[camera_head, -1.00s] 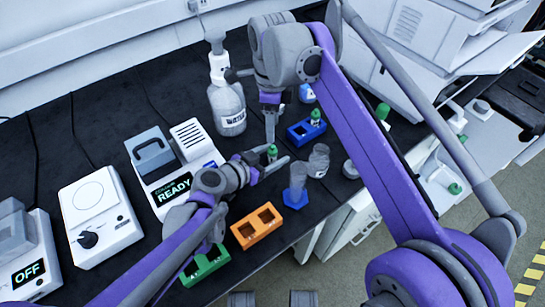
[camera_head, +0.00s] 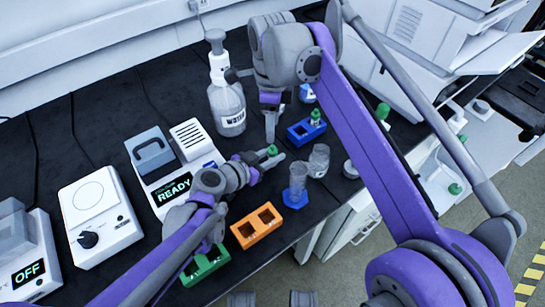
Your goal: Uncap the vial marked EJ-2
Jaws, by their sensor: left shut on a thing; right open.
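A small vial with a green cap (camera_head: 272,150) is between the fingers of my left gripper (camera_head: 268,160), which is shut on it. Its body is mostly hidden by the fingers, and no EJ-2 marking is readable. My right gripper (camera_head: 270,125) is open and empty, pointing down just above and behind the green cap. Another green-capped vial (camera_head: 315,117) stands in the blue rack (camera_head: 301,133) to the right; its label is too small to read.
An orange rack (camera_head: 244,235) and a green rack (camera_head: 196,273) lie nearer the front edge. A glass vessel in a blue base (camera_head: 293,203) and a glass jar (camera_head: 318,162) stand right of the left gripper. A wash bottle (camera_head: 228,107) and a device reading READY (camera_head: 158,150) stand left.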

